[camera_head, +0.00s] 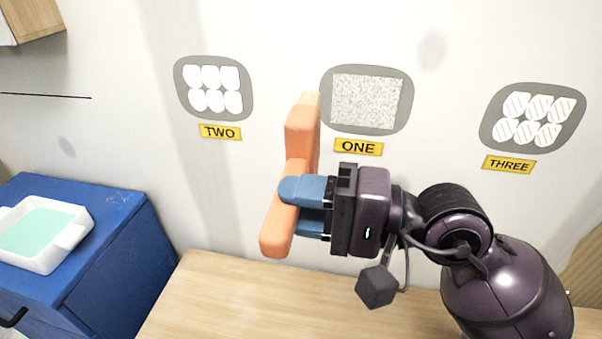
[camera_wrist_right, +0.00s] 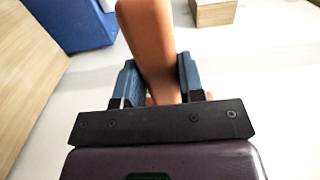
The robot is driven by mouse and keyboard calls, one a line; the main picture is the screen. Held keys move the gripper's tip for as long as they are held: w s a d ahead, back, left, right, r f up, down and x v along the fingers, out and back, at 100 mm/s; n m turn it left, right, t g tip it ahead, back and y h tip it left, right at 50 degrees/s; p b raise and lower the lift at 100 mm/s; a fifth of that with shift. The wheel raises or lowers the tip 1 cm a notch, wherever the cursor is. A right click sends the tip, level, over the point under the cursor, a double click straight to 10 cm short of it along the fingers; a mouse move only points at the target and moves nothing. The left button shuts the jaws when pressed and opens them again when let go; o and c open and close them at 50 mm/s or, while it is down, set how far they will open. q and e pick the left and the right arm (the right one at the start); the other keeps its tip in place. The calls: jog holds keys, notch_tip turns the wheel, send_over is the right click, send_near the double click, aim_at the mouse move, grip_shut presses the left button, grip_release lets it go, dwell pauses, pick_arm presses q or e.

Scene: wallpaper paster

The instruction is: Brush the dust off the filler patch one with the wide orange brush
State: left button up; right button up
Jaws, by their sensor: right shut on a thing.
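The filler patch one is a grey rounded patch (camera_head: 326,100) on the wall with a speckled, dusty-looking square (camera_head: 365,101) in its middle. A yellow label ONE (camera_head: 358,147) is below it. My right gripper (camera_head: 300,205) is shut on the wide orange brush (camera_head: 300,140), around its handle. The brush is nearly upright, its pale tip (camera_head: 310,99) at the left edge of patch one in the head view; I cannot tell whether it touches the wall. In the right wrist view the orange handle (camera_wrist_right: 150,40) sits between the blue fingers. My left gripper is not in view.
Patch TWO (camera_head: 182,75) is on the wall to the left, patch THREE (camera_head: 497,110) to the right. A wooden bench top (camera_head: 215,290) lies below. A blue cabinet (camera_head: 120,230) at left carries a white tray (camera_head: 45,262) with a green inside. A wooden box (camera_head: 35,18) is at upper left.

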aim_at(310, 164)
jog(key=shift+w+r, duration=0.15)
jog(key=shift+r, duration=0.2)
jog(key=shift+d, duration=0.1)
jog(key=w+b, duration=0.1)
jog(key=w, duration=0.2)
jog(key=w+d+b, duration=0.1)
jog(key=w, duration=0.2)
jog(key=shift+d+f+b, duration=0.1)
jog(key=shift+f+b, duration=0.05)
jog(key=shift+b, duration=0.15)
jog(key=shift+w, duration=0.15)
